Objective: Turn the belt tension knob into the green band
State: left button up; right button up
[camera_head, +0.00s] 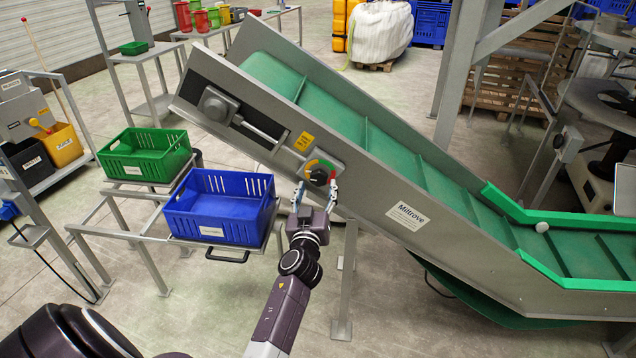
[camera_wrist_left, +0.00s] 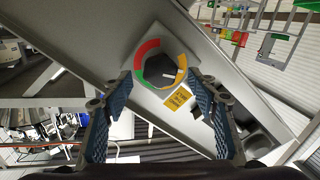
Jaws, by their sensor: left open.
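The belt tension knob (camera_head: 319,177) is a dark round knob on a plate on the conveyor's side wall, with a coloured band around it. In the left wrist view the knob (camera_wrist_left: 160,72) sits ahead between my fingers. Red (camera_wrist_left: 147,48) lies at the band's upper left and yellow (camera_wrist_left: 182,67) at its right. A white pointer mark on the knob points right, toward the yellow part. My left gripper (camera_head: 315,188) is open, its fingers on either side of the knob, and holds nothing. Contact with the knob cannot be told. My right gripper is not in view.
The inclined conveyor (camera_head: 450,235) with its green belt fills the right. A blue crate (camera_head: 222,226) and a green crate (camera_head: 145,168) stand on a frame to the left. A yellow label (camera_head: 304,141) is beside the knob. Open floor lies below.

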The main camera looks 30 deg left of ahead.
aim_at(319, 178)
pick_arm(q)
jog(key=shift+x, duration=1.4)
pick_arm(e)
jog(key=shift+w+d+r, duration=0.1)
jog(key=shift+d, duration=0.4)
pick_arm(q)
jog(key=shift+c, duration=0.6)
jog(key=c, duration=1)
jog(key=shift+c, duration=0.2)
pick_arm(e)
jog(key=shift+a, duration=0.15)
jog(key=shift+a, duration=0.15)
